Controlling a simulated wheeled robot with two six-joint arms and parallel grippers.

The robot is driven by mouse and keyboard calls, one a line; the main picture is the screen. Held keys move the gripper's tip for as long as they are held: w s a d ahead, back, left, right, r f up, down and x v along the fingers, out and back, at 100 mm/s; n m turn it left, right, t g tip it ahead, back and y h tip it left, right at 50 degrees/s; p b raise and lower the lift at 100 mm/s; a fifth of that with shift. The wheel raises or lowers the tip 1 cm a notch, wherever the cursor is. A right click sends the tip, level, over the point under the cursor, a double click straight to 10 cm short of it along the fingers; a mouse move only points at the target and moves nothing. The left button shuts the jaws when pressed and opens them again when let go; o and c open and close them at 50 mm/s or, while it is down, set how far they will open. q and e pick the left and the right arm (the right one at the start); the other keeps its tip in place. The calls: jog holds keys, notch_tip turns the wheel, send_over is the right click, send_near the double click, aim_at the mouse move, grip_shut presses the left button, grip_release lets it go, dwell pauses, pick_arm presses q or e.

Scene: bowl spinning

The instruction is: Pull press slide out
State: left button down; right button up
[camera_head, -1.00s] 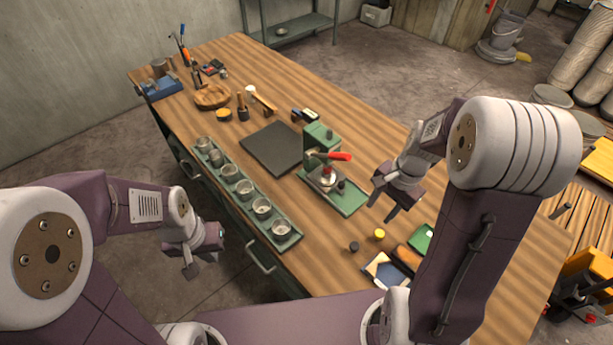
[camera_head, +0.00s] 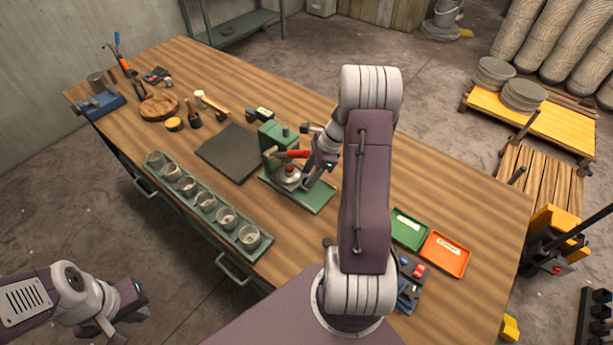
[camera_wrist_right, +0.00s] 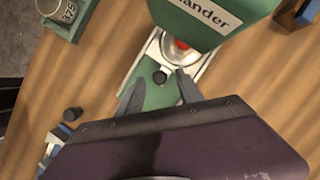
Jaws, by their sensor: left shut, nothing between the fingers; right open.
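In the head view, my right gripper (camera_head: 308,178) is at the press front. My left gripper (camera_head: 120,335) is shut and empty, away from the bench.
A long green tray (camera_head: 262,252) holds several metal cups left of the press. A dark mat (camera_head: 228,152) lies behind it. Green (camera_head: 408,230) and orange (camera_head: 446,254) trays are to the right. My right arm hides part of the bench.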

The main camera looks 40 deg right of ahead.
jog(key=shift+w+a+f, duration=0.1)
jog(key=shift+a+f, duration=0.15)
jog(key=shift+f, duration=0.45)
grip_shut()
dwell(0.9)
